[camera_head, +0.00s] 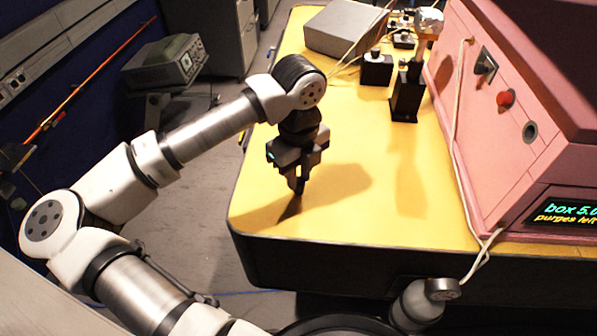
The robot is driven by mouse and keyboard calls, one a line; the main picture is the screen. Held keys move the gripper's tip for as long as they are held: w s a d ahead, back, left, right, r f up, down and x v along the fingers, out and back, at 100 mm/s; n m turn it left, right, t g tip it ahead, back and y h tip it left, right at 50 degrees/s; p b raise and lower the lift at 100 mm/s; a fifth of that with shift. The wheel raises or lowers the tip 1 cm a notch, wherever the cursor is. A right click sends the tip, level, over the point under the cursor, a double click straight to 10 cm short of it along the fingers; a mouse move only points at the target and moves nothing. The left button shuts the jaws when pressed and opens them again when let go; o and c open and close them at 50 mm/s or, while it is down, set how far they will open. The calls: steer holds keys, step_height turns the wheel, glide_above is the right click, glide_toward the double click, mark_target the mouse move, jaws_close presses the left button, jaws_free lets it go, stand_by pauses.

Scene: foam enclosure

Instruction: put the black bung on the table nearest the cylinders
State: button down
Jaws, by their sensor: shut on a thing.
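My gripper (299,188) points down over the near left corner of the yellow-topped table (340,215). Its fingers are shut on a small dark thing, taken as the black bung. The fingers mostly hide it and its outline is hard to make out. A dark patch just below the fingertips may be its shadow; I cannot tell whether the bung touches the tabletop. No group of cylinders can be clearly made out in this view.
A pink box (520,130) with a lit display fills the table's right side. Black blocks (406,95) and a grey case (345,27) stand farther back. A pale cable (457,150) hangs along the box. The tabletop's near middle is clear. An instrument (166,60) stands left.

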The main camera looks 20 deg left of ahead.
steer(key=shift+f+b, duration=0.4)
steer(key=shift+b, duration=0.05)
steer(key=c, duration=1.2)
jaws_free()
steer(key=shift+o, duration=0.2)
